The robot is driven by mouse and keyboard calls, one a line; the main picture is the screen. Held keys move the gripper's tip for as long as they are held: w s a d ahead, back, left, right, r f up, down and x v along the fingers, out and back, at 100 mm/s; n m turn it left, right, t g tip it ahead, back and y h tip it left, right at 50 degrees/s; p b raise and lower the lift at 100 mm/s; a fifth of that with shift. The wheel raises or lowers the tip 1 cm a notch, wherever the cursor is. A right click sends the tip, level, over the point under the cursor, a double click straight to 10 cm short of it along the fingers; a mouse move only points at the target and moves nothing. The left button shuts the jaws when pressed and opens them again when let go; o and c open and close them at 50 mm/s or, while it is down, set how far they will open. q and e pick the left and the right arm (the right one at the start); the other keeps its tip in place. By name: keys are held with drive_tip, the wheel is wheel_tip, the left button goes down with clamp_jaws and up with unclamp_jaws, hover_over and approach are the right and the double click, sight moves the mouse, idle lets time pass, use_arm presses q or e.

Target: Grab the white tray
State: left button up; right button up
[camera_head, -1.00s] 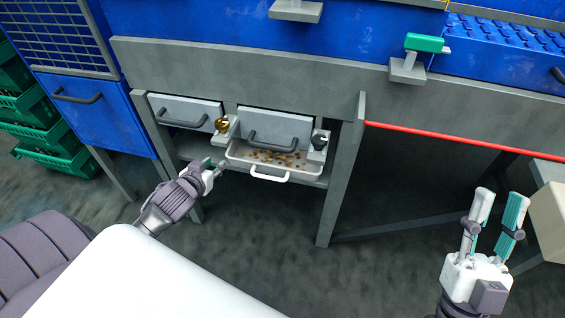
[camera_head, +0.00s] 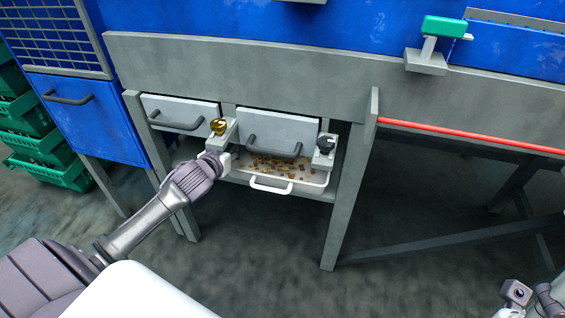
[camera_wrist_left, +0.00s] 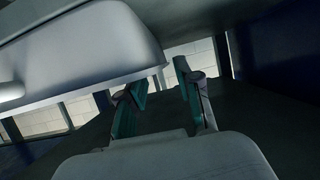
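The white tray (camera_head: 311,187) sits under the grey frame below a grey drawer front, with small brown bits in it and a white handle (camera_head: 270,186) on its front. My left gripper (camera_head: 226,164) is at the tray's left end, its fingertips partly hidden in the head view. In the left wrist view, the tray (camera_wrist_left: 100,60) fills the upper left, with its handle at the left edge. The left gripper's teal fingers (camera_wrist_left: 158,80) are apart beside and below the tray's corner, with nothing seen between them. My right gripper (camera_head: 530,294) is cut off at the bottom right corner.
A gold knob (camera_head: 218,126) and a black knob (camera_head: 325,144) stand on grey brackets beside the drawer front (camera_head: 280,131). A grey leg (camera_head: 349,190) stands right of the tray. Green crates (camera_head: 50,170) are stacked at left. The floor in front is clear.

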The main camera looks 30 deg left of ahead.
sight(236, 145)
use_arm(q)
drive_tip(key=b+x, duration=0.2)
drive_tip(key=x, duration=0.2)
drive_tip(key=shift+w+a, duration=0.1)
drive_tip(key=shift+a, duration=0.05)
clamp_jaws()
drive_tip(key=shift+r, duration=0.1)
